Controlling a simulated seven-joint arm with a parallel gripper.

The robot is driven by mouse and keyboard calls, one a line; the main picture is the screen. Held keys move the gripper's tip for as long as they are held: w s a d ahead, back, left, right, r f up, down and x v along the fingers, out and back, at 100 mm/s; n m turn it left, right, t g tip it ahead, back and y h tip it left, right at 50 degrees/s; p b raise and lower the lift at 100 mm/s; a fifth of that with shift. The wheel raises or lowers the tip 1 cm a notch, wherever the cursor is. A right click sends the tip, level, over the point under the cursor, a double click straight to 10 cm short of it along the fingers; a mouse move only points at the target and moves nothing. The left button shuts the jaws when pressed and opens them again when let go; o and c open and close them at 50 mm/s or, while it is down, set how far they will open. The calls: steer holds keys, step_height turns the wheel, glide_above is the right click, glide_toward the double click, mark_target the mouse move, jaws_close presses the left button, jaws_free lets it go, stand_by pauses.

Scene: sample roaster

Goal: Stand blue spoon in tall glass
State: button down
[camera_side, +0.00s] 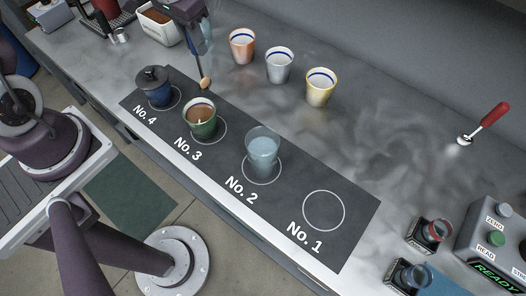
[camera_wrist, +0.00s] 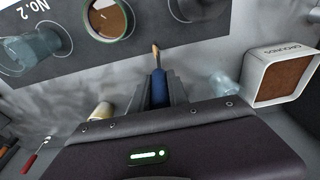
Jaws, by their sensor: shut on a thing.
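My gripper (camera_wrist: 158,92) is shut on the blue spoon (camera_wrist: 158,82) by its blue handle. The spoon's tan end points down in the side view (camera_side: 205,83), in the air up and right of No. 3. A clear glass (camera_side: 262,152) with pale blue contents stands on the No. 2 circle; it also shows in the wrist view (camera_wrist: 36,48). Another clear glass (camera_side: 206,34) stands beside my gripper at the back, partly hidden, and shows in the wrist view (camera_wrist: 222,84). I cannot tell for certain which is the tall glass.
A green cup (camera_side: 203,126) of brown liquid stands on No. 3, a lidded blue cup (camera_side: 155,92) on No. 4. Orange (camera_side: 242,53), white (camera_side: 279,73) and yellow (camera_side: 319,95) cups stand behind. A grounds box (camera_wrist: 262,64) is near my gripper. No. 1 (camera_side: 323,210) is empty.

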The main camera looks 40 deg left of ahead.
stand_by(0.3)
steer(key=d+r+m, duration=0.2)
steer(key=d+r, duration=0.2)
steer(key=d, duration=0.3)
step_height(320, 180, up, 12)
steer(key=f+m, duration=0.1)
steer(key=m, duration=0.3)
glide_above(263, 156)
steer(key=w+a, duration=0.2)
steer(key=w, duration=0.1)
steer(key=shift+s+r+h, duration=0.2)
steer(key=shift+s+h, duration=0.05)
steer(key=shift+h, duration=0.15)
step_height(263, 156, down, 16)
steer(key=shift+f, duration=0.15)
